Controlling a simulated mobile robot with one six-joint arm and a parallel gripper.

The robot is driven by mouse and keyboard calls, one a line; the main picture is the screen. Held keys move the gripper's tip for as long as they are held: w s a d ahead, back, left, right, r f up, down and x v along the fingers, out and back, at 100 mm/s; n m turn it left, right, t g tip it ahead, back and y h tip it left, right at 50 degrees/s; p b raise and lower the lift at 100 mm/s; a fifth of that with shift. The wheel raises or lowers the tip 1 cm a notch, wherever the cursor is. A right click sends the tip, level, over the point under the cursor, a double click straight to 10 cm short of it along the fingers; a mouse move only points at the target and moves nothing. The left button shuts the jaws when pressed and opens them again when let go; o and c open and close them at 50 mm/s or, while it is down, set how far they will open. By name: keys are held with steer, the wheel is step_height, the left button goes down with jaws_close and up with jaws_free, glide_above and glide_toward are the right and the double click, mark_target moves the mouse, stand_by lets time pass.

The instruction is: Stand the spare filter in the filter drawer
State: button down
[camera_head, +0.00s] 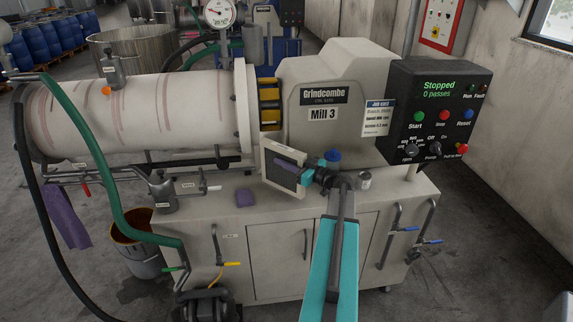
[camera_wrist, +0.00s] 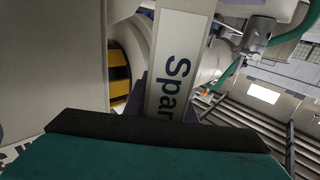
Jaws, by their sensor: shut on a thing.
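The spare filter is a flat, pale-framed panel (camera_head: 267,172) with a dark face, held tilted above the machine's cabinet top in the head view. In the wrist view its pale edge (camera_wrist: 176,70) carries a label reading "Spar", the rest cut off. My gripper (camera_head: 302,176) is shut on the filter at its right side. A teal finger with a black pad fills the bottom of the wrist view. The filter appears clear of the top, but the gap is hard to judge. I cannot make out an open filter drawer in either view.
Mill 3 (camera_head: 325,85) stands behind the filter, its white cylinder (camera_head: 140,110) to the left. A control box (camera_head: 433,115) reading "Stopped" is at right. A green hose (camera_head: 90,150) and bucket (camera_head: 142,255) are at left.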

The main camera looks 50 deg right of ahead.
steer(key=shift+f, duration=1.25)
steer(key=c, duration=1.5)
jaws_free()
steer(key=s+b, duration=0.1)
steer(key=s, duration=0.7)
steer(key=s+d+b, duration=0.1)
steer(key=s, duration=0.3)
steer(key=shift+b, duration=0.3)
